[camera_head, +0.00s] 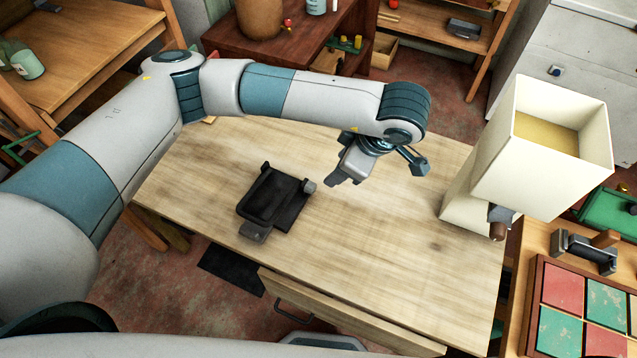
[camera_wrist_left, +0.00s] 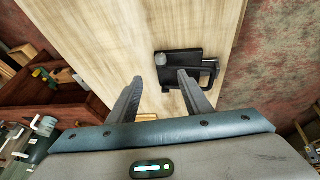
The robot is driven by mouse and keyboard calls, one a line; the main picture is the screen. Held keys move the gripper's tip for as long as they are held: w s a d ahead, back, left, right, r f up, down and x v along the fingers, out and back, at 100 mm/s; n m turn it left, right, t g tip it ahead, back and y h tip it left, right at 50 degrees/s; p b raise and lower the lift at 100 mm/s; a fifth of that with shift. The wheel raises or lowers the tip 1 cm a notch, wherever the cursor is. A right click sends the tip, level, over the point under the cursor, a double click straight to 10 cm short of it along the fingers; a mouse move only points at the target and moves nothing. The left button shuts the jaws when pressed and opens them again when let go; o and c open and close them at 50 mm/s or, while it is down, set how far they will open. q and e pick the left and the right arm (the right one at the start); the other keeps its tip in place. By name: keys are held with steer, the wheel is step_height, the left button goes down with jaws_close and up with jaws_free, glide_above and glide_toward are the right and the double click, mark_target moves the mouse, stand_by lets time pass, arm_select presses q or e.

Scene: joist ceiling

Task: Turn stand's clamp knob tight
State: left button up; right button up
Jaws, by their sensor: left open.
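The black stand (camera_head: 275,197) lies on the wooden table, left of the middle. Its grey knob (camera_head: 310,186) sticks out at its right side. A grey block-like part (camera_head: 254,232) shows at its front edge. My left gripper (camera_head: 376,170) is over the table, to the right of the stand and apart from it. In the left wrist view the gripper (camera_wrist_left: 160,77) is open and empty; its right finger overlaps the view of the stand (camera_wrist_left: 183,68). The round knob (camera_wrist_left: 160,59) shows between the fingertips, farther off. My right gripper is not in view.
The wooden table (camera_head: 400,250) is otherwise mostly clear. A drawer (camera_head: 340,315) juts out at its front. A side table at the right holds a red and green checkered board (camera_head: 567,290).

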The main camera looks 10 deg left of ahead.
arm_select(q)
steer(key=shift+f, duration=0.15)
steer(key=p, duration=0.6)
glide_toward(314, 189)
steer(key=x, duration=0.8)
steer(key=shift+w+f, duration=0.1)
steer(key=shift+f, duration=0.15)
